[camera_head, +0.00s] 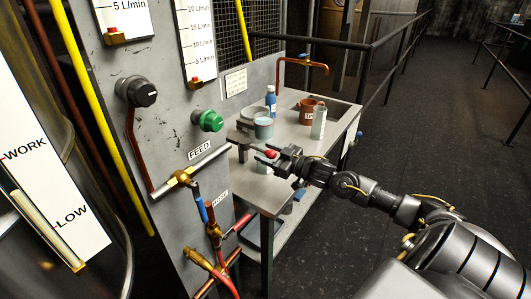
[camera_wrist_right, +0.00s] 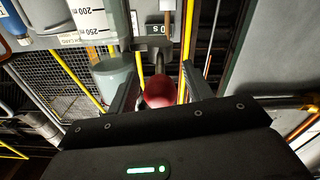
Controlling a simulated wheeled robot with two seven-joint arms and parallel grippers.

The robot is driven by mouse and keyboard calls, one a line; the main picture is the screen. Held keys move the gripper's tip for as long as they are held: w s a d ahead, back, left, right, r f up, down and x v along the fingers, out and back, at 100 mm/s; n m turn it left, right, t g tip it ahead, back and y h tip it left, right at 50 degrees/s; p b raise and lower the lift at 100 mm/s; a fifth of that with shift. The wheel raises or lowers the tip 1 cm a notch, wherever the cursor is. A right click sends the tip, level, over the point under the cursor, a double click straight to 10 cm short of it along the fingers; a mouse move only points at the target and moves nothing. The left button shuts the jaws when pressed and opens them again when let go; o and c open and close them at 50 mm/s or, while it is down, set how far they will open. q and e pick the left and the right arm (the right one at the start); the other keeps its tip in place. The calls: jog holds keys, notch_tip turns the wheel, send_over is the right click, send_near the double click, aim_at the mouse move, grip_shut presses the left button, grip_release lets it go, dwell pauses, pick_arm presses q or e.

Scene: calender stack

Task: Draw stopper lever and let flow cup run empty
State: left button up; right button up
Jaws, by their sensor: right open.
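The stopper lever's red ball knob (camera_head: 271,154) shows at my right gripper (camera_head: 268,157), beside the bench's near edge. In the right wrist view the knob (camera_wrist_right: 159,92) sits between the two spread fingers of the right gripper (camera_wrist_right: 160,88), with gaps on both sides. The gripper is open. A pale grey-green cup (camera_head: 263,129), which looks like the flow cup, stands just beyond the gripper; a similar cup (camera_wrist_right: 114,76) shows left of the knob in the wrist view. I cannot see the liquid level inside it. My left gripper is not in view.
A blue bottle (camera_head: 270,98), a brown pot (camera_head: 307,105) and a clear measuring cylinder (camera_head: 319,124) stand on the metal bench (camera_head: 290,128). The panel (camera_head: 170,130) with knobs and pipes stands to the left. Dark floor (camera_head: 430,140) is clear at right.

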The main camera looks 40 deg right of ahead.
jog(key=shift+w+a, duration=0.1)
jog(key=shift+w, duration=0.3)
grip_shut()
